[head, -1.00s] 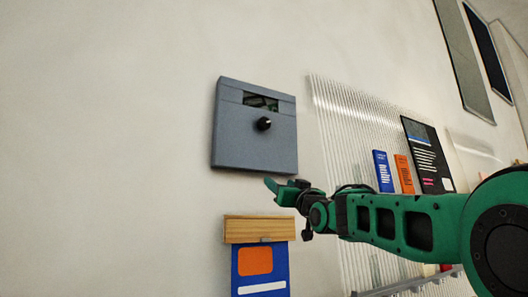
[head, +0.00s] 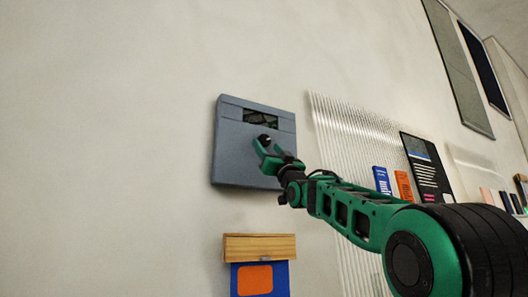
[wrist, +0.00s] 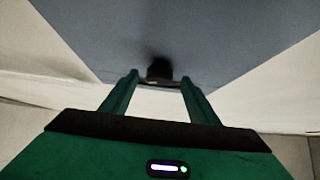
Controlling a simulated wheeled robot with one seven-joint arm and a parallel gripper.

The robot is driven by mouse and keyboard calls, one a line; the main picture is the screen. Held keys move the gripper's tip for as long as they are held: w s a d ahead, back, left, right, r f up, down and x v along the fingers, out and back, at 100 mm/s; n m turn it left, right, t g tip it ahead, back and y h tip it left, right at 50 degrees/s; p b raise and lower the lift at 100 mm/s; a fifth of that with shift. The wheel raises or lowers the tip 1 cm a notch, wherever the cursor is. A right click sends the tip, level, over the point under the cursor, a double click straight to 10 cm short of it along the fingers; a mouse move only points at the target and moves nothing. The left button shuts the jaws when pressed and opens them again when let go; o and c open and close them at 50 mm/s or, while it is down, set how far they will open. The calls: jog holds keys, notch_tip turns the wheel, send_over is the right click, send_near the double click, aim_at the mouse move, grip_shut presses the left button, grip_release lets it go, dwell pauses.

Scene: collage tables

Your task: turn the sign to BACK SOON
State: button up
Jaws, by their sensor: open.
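The sign is a blue-grey square box (head: 232,158) on the wall, with a dark window (head: 261,118) near its top. The window's content is too small and dark to read. A black knob (head: 264,139) sticks out below the window. My gripper (head: 264,147) is at the knob, with its green fingers open. In the wrist view the knob (wrist: 159,68) lies between and just beyond the tips of the two open fingers (wrist: 160,82). I cannot tell whether a finger touches it.
A wooden strip (head: 259,247) with a blue and orange poster (head: 254,280) hangs below the box. A ribbed clear panel (head: 350,140) and several booklets (head: 403,185) are to the right. The wall left of the box is bare.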

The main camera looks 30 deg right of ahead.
aim_at(262, 140)
jog(key=shift+x, duration=0.95)
jog(key=shift+c, duration=0.6)
jog(key=c, duration=0.9)
jog(key=shift+a+m+h, duration=0.1)
jog(key=shift+m+h, duration=0.4)
